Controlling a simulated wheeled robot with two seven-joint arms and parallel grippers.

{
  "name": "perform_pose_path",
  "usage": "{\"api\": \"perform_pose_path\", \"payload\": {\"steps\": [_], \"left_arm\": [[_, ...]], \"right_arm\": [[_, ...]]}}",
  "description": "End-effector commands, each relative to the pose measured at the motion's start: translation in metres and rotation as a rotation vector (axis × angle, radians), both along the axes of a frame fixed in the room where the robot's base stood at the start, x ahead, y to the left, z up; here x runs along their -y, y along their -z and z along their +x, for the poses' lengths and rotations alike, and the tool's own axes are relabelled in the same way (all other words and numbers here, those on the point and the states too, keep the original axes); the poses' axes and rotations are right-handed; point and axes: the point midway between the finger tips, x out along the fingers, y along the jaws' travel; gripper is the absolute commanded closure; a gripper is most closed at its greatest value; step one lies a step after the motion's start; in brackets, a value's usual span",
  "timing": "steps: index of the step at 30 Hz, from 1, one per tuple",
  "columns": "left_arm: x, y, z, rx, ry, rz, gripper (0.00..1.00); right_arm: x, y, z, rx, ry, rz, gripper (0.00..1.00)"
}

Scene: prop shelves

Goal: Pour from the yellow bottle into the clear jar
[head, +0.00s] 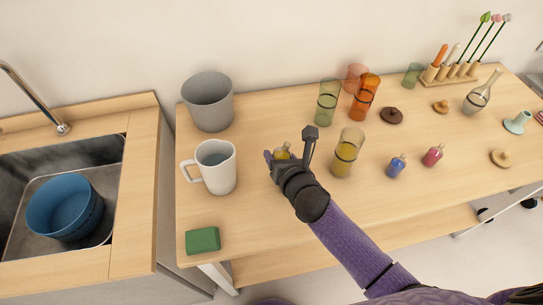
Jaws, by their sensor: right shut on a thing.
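My right gripper (289,148) is shut on the yellow bottle (282,152), over the middle of the table. Only the bottle's top part shows between the fingers; the rest is hidden, so I cannot tell whether it touches the table. A see-through jar (347,151) with a dark ring and yellow in its lower part stands upright just right of the gripper, apart from it. It looks like the clear jar, though I cannot tell whether the yellow is liquid or tint. My left gripper is out of view.
A white mug (217,168), grey pot (208,101) and green sponge (203,240) are on the left. Green (327,102) and orange (365,98) glasses stand behind. Blue (396,167) and pink (433,156) bottles are right.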

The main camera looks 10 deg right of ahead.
Motion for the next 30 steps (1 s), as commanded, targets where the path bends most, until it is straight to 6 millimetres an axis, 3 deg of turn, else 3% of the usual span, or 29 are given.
{"api": "perform_pose_path", "payload": {"steps": [9, 30], "left_arm": [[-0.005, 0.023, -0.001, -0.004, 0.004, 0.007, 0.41], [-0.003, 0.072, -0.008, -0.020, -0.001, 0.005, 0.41]], "right_arm": [[-0.010, 0.001, 0.000, -0.015, 0.001, 0.300, 1.00], [-0.022, 0.004, -0.001, -0.039, 0.001, 0.693, 1.00]]}}
